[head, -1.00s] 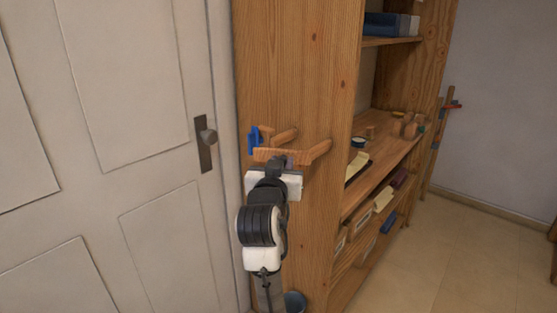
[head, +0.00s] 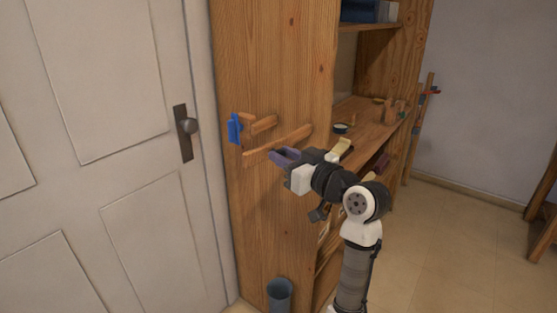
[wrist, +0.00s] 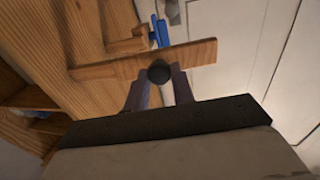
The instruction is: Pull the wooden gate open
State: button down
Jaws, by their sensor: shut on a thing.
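The wooden gate (head: 290,138) is a narrow bar on the side panel of the wooden cabinet. In the wrist view the bar (wrist: 195,55) runs across, just beyond my fingers. A dark round knob (wrist: 158,73) shows in front of it, between my fingertips. My gripper (head: 274,154) has come in from the right, with its fingers at the bar. In the wrist view my gripper (wrist: 160,80) is shut on the knob, one finger on each side. The knob is hidden in the head view.
A blue piece (head: 235,128) and a shorter wooden bar (head: 263,125) sit behind the gate. A white door with a dark handle (head: 186,126) stands at left. A grey bin (head: 279,292) is on the floor below.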

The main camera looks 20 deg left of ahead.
jog(key=shift+w+d+n+g+y, duration=0.15)
jog(key=shift+d+n+g+y, duration=0.35)
jog(key=shift+g, duration=0.4)
jog(key=shift+a+b, duration=0.1)
jog(key=shift+b, duration=0.2)
jog(key=c, duration=1.2)
grip_release()
jog(key=b+v, duration=0.3)
jog(key=v, duration=1)
jog(key=shift+d, duration=0.4)
